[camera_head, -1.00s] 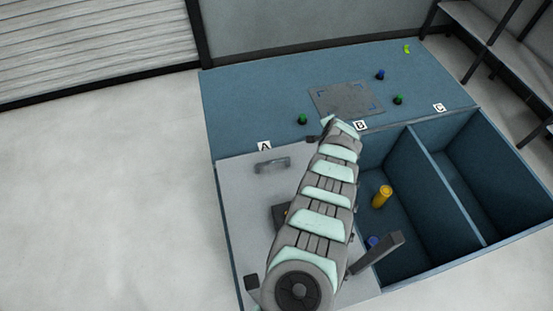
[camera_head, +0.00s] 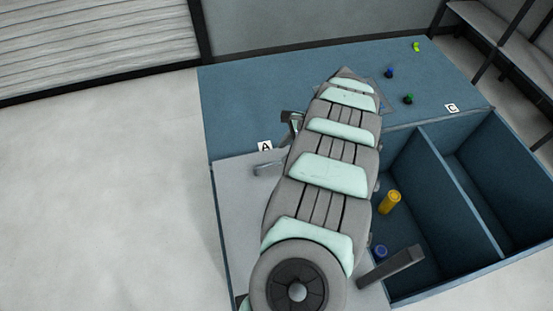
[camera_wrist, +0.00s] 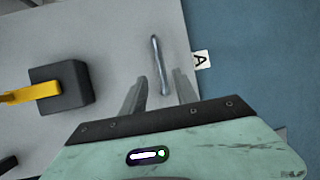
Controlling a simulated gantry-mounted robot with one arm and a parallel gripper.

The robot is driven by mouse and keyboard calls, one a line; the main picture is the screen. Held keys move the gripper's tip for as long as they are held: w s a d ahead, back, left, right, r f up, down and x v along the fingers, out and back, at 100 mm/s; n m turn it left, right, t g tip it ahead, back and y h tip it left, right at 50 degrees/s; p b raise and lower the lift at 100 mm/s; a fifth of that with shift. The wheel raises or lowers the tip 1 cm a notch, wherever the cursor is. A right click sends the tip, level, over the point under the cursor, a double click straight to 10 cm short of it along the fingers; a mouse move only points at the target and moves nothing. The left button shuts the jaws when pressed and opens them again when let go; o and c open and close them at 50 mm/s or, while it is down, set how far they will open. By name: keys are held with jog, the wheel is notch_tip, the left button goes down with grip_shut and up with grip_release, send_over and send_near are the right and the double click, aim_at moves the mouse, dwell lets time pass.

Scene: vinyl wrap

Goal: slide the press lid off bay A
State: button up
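The press lid is a light grey flat plate (camera_head: 235,205) covering bay A, beside the white "A" label (camera_head: 265,146). Its bar handle (camera_head: 268,169) stands near the label end, partly behind my arm. In the wrist view the lid (camera_wrist: 90,35) fills the left and middle, with the silver handle (camera_wrist: 157,58) upright in the picture. My gripper (camera_wrist: 161,78) is open, its two fingers on either side of the handle's lower end in that view. I cannot tell whether they touch it.
A dark block with a yellow handle (camera_wrist: 62,88) sits on the lid. Open bays to the right hold a yellow cylinder (camera_head: 389,202) and a blue piece (camera_head: 380,252). Small blue (camera_head: 389,72) and green (camera_head: 408,98) knobs stand on the blue top.

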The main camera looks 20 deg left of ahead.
aim_at(274, 163)
jog(key=x, duration=0.7)
jog(key=shift+f, duration=0.15)
jog(key=shift+w, duration=0.1)
grip_shut()
dwell(1.1)
